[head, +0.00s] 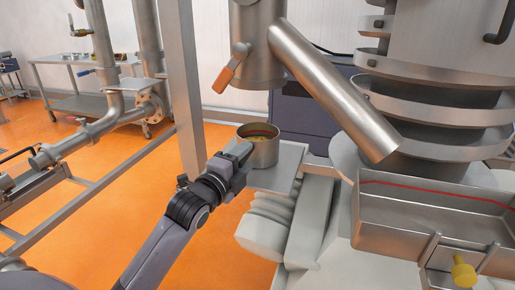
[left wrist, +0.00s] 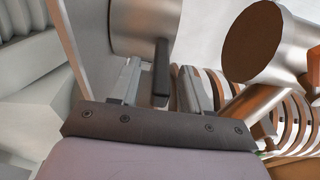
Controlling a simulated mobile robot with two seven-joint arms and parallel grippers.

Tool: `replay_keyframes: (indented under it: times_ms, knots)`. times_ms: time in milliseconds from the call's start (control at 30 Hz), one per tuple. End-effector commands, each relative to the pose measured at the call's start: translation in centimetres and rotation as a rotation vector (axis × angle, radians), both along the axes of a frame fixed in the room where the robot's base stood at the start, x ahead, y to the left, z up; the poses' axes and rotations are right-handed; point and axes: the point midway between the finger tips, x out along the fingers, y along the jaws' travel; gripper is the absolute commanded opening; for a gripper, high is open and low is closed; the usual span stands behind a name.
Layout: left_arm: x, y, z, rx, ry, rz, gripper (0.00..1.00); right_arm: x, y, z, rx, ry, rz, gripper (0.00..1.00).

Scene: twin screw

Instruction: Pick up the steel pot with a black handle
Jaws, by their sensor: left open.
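The steel pot (head: 264,153) stands on a grey ledge in the head view, with something yellowish inside it. In the left wrist view the pot's steel body (left wrist: 138,28) is at the top, and its black handle (left wrist: 161,66) points towards my gripper. My left gripper (head: 243,152) is at the pot's left side and partly covers it in the head view. In the left wrist view its two fingers (left wrist: 158,84) are open, one on each side of the handle, with visible gaps. My right gripper is not in view.
The grey ledge (head: 276,181) is beside the machine's pale housing. A slanted steel tube (head: 335,92) hangs to the right of the pot, and a vessel with an orange-handled lever (head: 229,75) is above. A steel post (head: 185,90) stands left. Orange floor lies below.

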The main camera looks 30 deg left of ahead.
Motion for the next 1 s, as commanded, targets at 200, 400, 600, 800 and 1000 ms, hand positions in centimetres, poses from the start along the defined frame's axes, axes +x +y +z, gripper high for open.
replay_keyframes:
  times_ms: [200,400,600,800,1000]
  knots:
    - [2.0,0.1,0.0,-0.001,0.001,-0.001,0.47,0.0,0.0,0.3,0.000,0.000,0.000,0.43]
    - [2.2,0.1,-0.1,-0.001,0.001,-0.001,0.47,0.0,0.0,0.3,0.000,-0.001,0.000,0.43]
    - [2.2,0.1,-0.1,-0.001,0.001,-0.001,0.08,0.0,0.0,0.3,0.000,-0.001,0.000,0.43]
    - [2.2,0.1,0.1,0.000,-0.004,-0.001,0.00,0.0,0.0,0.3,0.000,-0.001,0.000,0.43]
    - [2.2,0.1,0.3,0.001,-0.004,-0.001,0.00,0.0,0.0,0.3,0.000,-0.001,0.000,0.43]
